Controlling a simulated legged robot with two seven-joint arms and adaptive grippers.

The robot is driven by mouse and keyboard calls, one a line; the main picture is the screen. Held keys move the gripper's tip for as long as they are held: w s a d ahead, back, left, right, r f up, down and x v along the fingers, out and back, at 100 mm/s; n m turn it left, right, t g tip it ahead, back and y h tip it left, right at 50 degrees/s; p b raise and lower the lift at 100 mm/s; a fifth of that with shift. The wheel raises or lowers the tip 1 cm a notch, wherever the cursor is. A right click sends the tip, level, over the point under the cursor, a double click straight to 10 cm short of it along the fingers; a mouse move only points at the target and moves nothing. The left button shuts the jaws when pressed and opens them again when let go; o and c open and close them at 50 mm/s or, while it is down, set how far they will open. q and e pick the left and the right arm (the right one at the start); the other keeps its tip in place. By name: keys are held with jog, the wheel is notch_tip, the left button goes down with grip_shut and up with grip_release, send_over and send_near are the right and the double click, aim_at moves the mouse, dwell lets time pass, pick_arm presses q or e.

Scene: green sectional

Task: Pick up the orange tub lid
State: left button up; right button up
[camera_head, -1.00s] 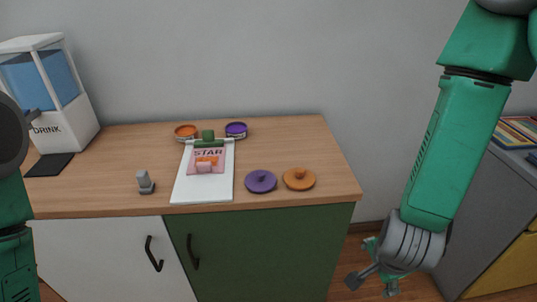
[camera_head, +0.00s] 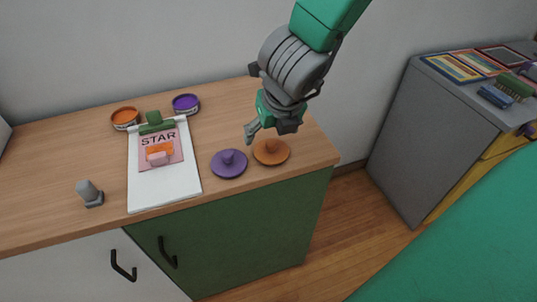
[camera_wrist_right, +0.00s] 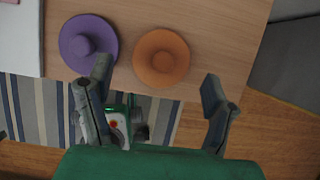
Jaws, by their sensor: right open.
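The orange tub lid (camera_head: 271,152) is a round disc with a knob, lying flat on the wooden counter near its front right corner. It also shows in the right wrist view (camera_wrist_right: 161,58), beyond and between the fingers. My right gripper (camera_head: 268,132) is above and just behind the lid in the head view, partly overlapping it. In the wrist view its two fingers (camera_wrist_right: 158,90) are spread apart and empty. The purple lid (camera_head: 229,163) lies just left of the orange one. My left gripper is not in view.
A clipboard (camera_head: 150,190) with a STAR card lies left of the lids. An orange tub (camera_head: 125,118) and a purple tub (camera_head: 186,104) stand at the back. A grey stamp-like object (camera_head: 89,193) is at left. A grey cabinet (camera_head: 430,130) stands right across a floor gap.

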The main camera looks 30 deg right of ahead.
aim_at(271, 144)
jog(key=shift+w+f, duration=0.1)
jog(key=shift+f, duration=0.45)
jog(key=x, duration=0.1)
jog(key=b+x, duration=0.1)
jog(key=x, duration=0.1)
jog(key=d+b+x, duration=0.1)
jog(key=x, duration=0.1)
jog(key=shift+s+f, duration=0.2)
jog(key=shift+s, duration=0.05)
jog(key=shift+a+r, duration=0.15)
jog(key=shift+a, duration=0.05)
jog(key=shift+a, duration=0.15)
jog(key=c, duration=0.6)
